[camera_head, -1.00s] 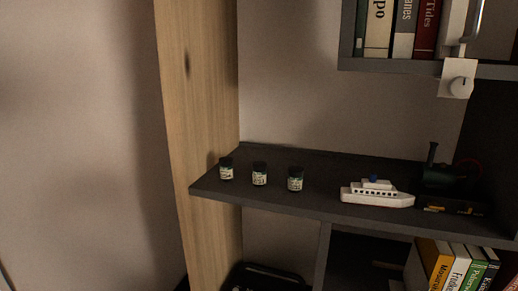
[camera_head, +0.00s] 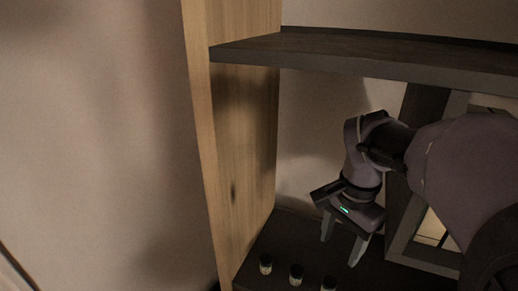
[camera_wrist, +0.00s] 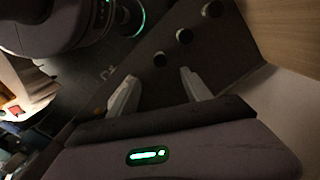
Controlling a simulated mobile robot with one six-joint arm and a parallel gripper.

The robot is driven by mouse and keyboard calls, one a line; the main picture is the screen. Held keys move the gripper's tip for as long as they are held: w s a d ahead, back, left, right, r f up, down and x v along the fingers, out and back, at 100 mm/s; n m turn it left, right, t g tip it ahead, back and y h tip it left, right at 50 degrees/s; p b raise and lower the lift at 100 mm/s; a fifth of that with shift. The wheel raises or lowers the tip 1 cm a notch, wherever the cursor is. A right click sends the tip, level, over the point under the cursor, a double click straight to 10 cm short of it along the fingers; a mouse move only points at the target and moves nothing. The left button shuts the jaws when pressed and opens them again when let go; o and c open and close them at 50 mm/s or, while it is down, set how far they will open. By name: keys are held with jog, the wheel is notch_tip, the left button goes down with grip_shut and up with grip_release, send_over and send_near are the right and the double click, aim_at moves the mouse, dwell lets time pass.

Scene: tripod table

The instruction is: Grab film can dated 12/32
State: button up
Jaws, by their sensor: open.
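Three small dark film cans stand in a row on the dark shelf (camera_head: 262,240), low in the head view: the left can (camera_head: 265,264), the middle can (camera_head: 296,274) and the right can (camera_head: 329,284), cut by the frame's edge. Their pale labels are too small and dim to read, so I cannot tell which is dated 12/32. My gripper (camera_head: 341,246) is open and empty, fingers pointing down over the shelf, close to the cans. In the wrist view, the nearest can (camera_wrist: 160,57) lies just beyond the fingertips, with another can (camera_wrist: 184,36) and a third (camera_wrist: 210,10) farther off.
A wooden side panel (camera_head: 232,150) bounds the shelf on the left. An upper shelf (camera_head: 370,58) hangs above my arm. A dark frame (camera_head: 425,258) stands right of my gripper. The back wall lies behind the cans.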

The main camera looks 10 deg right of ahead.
jog(key=r, duration=0.2)
jog(key=p, duration=0.1)
send_near(330, 282)
jog(key=shift+m, duration=0.3)
notch_tip(330, 282, down, 10)
jog(key=shift+w+r, duration=0.1)
jog(key=shift+w, duration=0.05)
jog(key=shift+w+f, duration=0.1)
jog(key=shift+f, duration=0.15)
jog(key=shift+r, duration=0.1)
jog(key=c, duration=0.4)
grip_shut()
jog(key=shift+r, duration=0.1)
